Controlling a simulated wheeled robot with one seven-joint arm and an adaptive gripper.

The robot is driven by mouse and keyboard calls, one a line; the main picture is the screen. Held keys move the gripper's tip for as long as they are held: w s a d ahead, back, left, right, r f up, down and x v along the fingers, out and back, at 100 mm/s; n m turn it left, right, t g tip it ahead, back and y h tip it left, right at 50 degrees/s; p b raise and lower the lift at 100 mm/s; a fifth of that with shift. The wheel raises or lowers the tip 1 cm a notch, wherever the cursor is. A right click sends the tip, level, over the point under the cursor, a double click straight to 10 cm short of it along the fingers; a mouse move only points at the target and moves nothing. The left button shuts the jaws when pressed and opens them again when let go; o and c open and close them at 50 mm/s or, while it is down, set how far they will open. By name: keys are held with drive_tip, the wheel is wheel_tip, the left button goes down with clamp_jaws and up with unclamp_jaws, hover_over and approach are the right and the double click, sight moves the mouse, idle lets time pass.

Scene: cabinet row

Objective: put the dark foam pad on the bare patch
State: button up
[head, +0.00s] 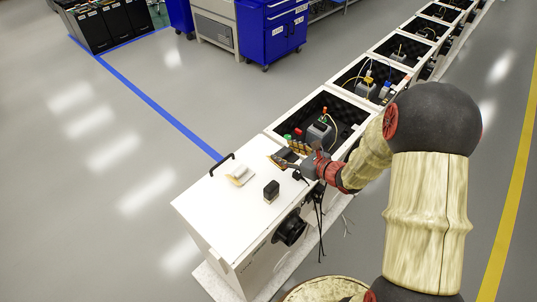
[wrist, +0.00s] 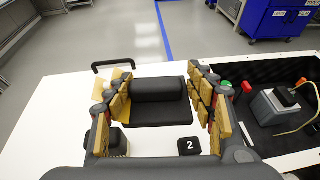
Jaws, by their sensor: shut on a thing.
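The dark foam pad (wrist: 158,108) sits between the two fingers of my gripper (wrist: 160,100) in the wrist view. It is a black flat piece with a thick rounded roll along its far side. My gripper (head: 286,162) is shut on it, over the right part of the white cabinet top (head: 222,203) in the head view. Whether the pad touches the top is unclear. A tan patch (wrist: 122,76) shows beyond the left finger, partly hidden; I cannot tell whether it is the bare patch. In the head view, a pale piece with tan edges (head: 240,175) lies left of my gripper.
A small black block (head: 271,190) stands on the top, nearer than my gripper. A black handle (head: 222,165) rises at the far-left edge. Open dark bays (head: 345,107) with parts and cables adjoin on the right. A black label marked 2 (wrist: 188,146) shows in the wrist view.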

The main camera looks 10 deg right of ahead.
drive_tip(key=w+a+f+b, duration=0.2)
drive_tip(key=w+f, duration=0.2)
drive_tip(key=w, duration=0.4)
drive_tip(key=b, duration=0.1)
hover_over(269, 155)
drive_tip(key=s, duration=0.1)
wheel_tip(269, 155, down, 5)
drive_tip(key=shift+r, duration=0.15)
drive_tip(key=shift+w+a+f+b, duration=0.1)
drive_tip(key=shift+w+f+b, duration=0.2)
drive_tip(key=shift+f, duration=0.35)
drive_tip(key=shift+w+d+f+b, duration=0.1)
drive_tip(key=shift+f+b, duration=0.25)
drive_tip(key=shift+f, duration=0.25)
drive_tip(key=shift+w+a+f+b, duration=0.15)
drive_tip(key=shift+f+b, duration=0.2)
drive_tip(key=shift+f, duration=0.3)
drive_tip(key=shift+f, duration=0.2)
drive_tip(key=o, duration=0.8)
drive_tip(key=shift+o, duration=0.6)
drive_tip(key=shift+s+r, duration=0.1)
